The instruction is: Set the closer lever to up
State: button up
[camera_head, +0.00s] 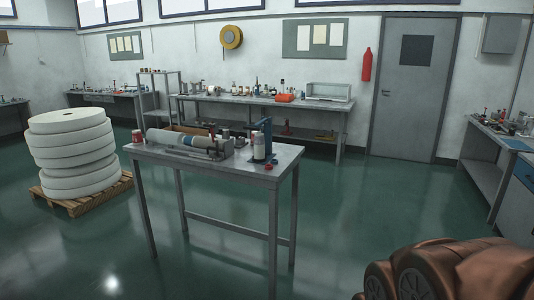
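A grey metal table (282,158) stands in the middle of the room. A blue upright bench device (266,135) stands on its right part; it may be the closer, but I cannot tell for sure. I cannot make out a lever or its position at this size. A white bottle-like item (259,148) stands right in front of the blue device and hides part of it. My gripper is not in view; only a copper-coloured part, probably of my arm, shows at the lower right.
A grey machine with a pale roller (180,139), a red can (137,136) and a small red item (269,167) are on the table. White rolls (72,150) are stacked on a pallet at left. Benches line the walls. The green floor around the table is clear.

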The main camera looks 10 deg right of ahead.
aim_at(259, 126)
jog(key=u, duration=0.65)
jog(key=i, duration=1.2)
jog(key=u, duration=0.3)
